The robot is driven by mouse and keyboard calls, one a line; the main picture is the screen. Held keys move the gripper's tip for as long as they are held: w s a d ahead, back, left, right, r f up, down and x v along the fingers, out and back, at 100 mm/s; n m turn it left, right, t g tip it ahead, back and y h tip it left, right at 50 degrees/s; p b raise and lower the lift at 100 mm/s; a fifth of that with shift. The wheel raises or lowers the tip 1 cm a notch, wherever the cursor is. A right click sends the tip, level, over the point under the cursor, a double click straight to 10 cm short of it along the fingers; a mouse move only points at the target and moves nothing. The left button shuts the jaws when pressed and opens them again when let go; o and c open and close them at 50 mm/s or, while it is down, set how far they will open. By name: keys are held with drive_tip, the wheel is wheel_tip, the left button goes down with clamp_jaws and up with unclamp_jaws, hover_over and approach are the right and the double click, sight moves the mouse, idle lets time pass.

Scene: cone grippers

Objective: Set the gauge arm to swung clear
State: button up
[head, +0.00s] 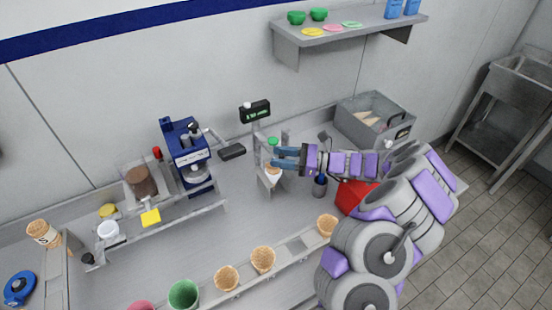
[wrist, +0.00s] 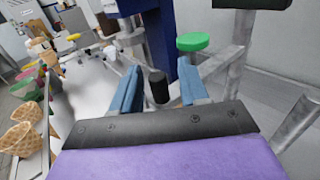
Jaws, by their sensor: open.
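My gripper (head: 277,156) reaches left to a small metal stand (head: 262,179) on the counter. In the wrist view its two blue fingers (wrist: 161,70) are apart, with a black cylindrical knob (wrist: 158,88) showing between them. I cannot tell whether the fingers touch the knob. A green disc (head: 272,141) is at the top of the stand; it also shows in the wrist view (wrist: 193,41) beyond the right finger. A white and tan cone-shaped piece (head: 273,174) sits just below my fingers. The gauge arm is not clearly distinguishable; the knob may be its handle, and its position is unclear.
A blue machine (head: 187,150) with a black handle (head: 232,152) stands left of the stand. A small display (head: 255,111) is behind. A grey bin (head: 375,120) stands at right. A rail holds several wafer cones (head: 263,259) in front. Counter between machine and rail is fairly clear.

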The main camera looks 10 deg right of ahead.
drive_tip(key=shift+x, duration=0.85)
clamp_jaws()
